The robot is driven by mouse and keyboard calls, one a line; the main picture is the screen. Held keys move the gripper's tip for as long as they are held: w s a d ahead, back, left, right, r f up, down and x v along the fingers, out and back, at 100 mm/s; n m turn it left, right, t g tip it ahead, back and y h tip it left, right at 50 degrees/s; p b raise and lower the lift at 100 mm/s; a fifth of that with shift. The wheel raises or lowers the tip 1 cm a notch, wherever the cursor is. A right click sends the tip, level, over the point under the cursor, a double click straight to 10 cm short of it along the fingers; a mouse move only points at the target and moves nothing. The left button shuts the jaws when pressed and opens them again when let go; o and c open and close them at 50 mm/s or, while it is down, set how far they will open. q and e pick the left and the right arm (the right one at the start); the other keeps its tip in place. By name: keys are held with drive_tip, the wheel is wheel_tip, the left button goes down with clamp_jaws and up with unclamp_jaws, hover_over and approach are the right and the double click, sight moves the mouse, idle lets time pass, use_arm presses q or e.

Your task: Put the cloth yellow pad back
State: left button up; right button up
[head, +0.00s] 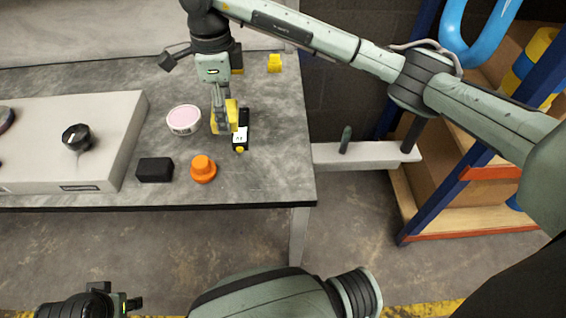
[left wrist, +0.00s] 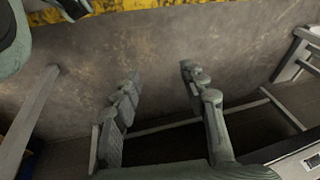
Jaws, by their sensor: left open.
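A yellow pad (head: 232,112) shows at the fingers of my right gripper (head: 221,125), over the grey table right of a pink-topped round tub. The right gripper points down, with a finger in front of the pad and yellow showing on both sides of it. The view does not show whether the fingers press on the pad or whether it touches the table. My left gripper (head: 124,304) is low at the bottom left of the head view, away from the table. In the left wrist view the left gripper (left wrist: 160,72) is open and empty, with floor beyond its fingers.
The tub (head: 184,119), an orange knobbed piece (head: 203,170), a black block (head: 155,169) and a black item with a white label (head: 240,139) lie close around the pad. A pale raised panel (head: 105,120) fills the left. A small yellow block (head: 274,63) stands farther back.

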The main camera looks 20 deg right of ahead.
drive_tip(key=s+d, duration=0.1)
drive_tip(key=d, duration=0.3)
drive_tip(key=p, duration=0.2)
hover_over(283, 164)
drive_tip(key=shift+m, duration=0.3)
wheel_tip(283, 164, down, 6)
drive_tip(key=shift+w+r, duration=0.1)
drive_tip(key=shift+f, duration=0.55)
use_arm(q)
drive_tip(key=shift+w+d+f, duration=0.1)
drive_tip(key=shift+w+f, duration=0.05)
drive_tip(key=shift+f, duration=0.85)
drive_tip(key=shift+w+f, duration=0.15)
drive_tip(key=shift+f, duration=0.8)
use_arm(e)
drive_tip(key=shift+f, duration=1.6)
drive_tip(key=o, duration=1)
drive_tip(key=shift+r, duration=0.1)
